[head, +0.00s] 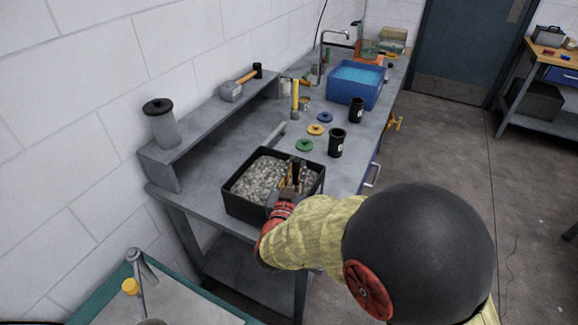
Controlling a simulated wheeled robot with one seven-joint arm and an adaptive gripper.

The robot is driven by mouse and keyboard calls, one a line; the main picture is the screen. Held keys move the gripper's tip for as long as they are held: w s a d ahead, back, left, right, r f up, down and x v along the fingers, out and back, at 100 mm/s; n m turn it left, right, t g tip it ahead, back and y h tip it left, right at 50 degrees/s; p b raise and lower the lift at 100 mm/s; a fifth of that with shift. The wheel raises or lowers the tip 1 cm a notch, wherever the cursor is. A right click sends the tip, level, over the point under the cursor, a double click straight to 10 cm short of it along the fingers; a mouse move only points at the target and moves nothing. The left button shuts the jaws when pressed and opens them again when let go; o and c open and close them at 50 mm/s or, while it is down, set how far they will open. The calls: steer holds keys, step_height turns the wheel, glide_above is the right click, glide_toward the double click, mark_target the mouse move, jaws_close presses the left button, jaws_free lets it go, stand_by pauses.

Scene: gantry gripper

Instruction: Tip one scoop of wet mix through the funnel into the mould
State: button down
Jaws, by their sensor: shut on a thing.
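A black tray (232,200) full of grey, lumpy wet mix (258,177) stands at the near end of the grey bench. My gripper (295,172) reaches down into the right part of this tray. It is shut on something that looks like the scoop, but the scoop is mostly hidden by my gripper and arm. I cannot tell whether the scoop holds mix. Two dark cups with white marks stand beyond the tray, a nearer one (338,144) and a farther one (356,110). I cannot pick out the funnel or the mould for certain.
Green (304,146), orange (318,129) and blue (326,117) discs lie beyond the tray. A raised shelf (205,124) holds a lidded grey cylinder (162,124) and a hammer (237,88). A blue basin (349,93) of water stands farther back under a tap (323,52).

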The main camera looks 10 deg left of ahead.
steer(key=shift+d+r, duration=0.25)
steer(key=shift+r, duration=0.05)
steer(key=shift+r+p, duration=3.75)
steer(key=shift+r, duration=1.4)
steer(key=shift+w+a+r+p, duration=0.2)
steer(key=shift+a+r+p, duration=0.4)
steer(key=shift+r, duration=0.2)
steer(key=shift+w+a+r+p, duration=0.15)
steer(key=shift+a+r+p, duration=0.4)
steer(key=shift+r, duration=0.2)
steer(key=shift+w+a+r+p, duration=0.2)
steer(key=shift+a+r+p, duration=0.4)
steer(key=shift+r, duration=0.2)
